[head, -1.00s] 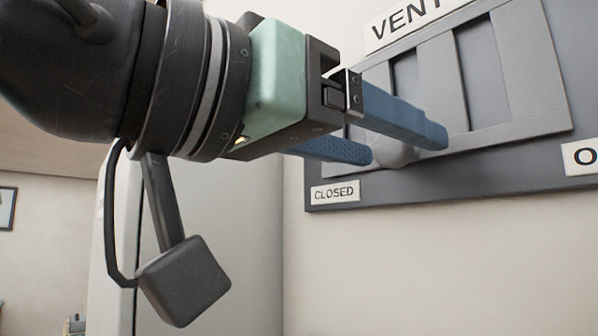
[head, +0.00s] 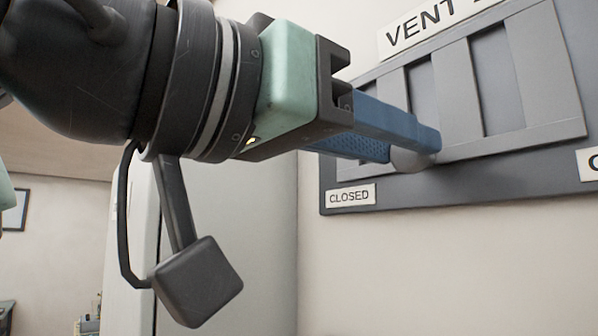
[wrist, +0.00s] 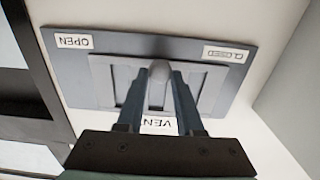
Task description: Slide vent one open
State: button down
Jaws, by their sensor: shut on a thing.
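The vent (head: 456,62) is a grey slatted plate on a darker grey wall panel (head: 450,182), with dark strips between its slats. A rounded grey knob (head: 412,160) sticks out from the plate's lower part. My gripper (head: 415,148) has its blue fingers shut on the knob, which shows between the fingertips in the wrist view (wrist: 158,70).
A pale cabinet-like block (head: 225,225) stands left of the panel, behind my arm. The wall below the panel (head: 450,270) is bare. A dark framed structure (wrist: 25,85) shows at the left of the wrist view.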

aim_at(472, 147)
dwell(0.8)
jog(key=s+d, duration=0.1)
jog(key=s+d+b, duration=0.1)
jog(key=shift+s+f+b, duration=0.15)
jog(key=shift+s+b, duration=0.15)
jog(key=shift+s, duration=0.1)
jog(key=shift+w, duration=0.1)
jog(key=c, duration=0.8)
grip_release()
jog(key=shift+o, duration=1.3)
jog(key=shift+d, duration=0.25)
jog(key=shift+a, duration=0.25)
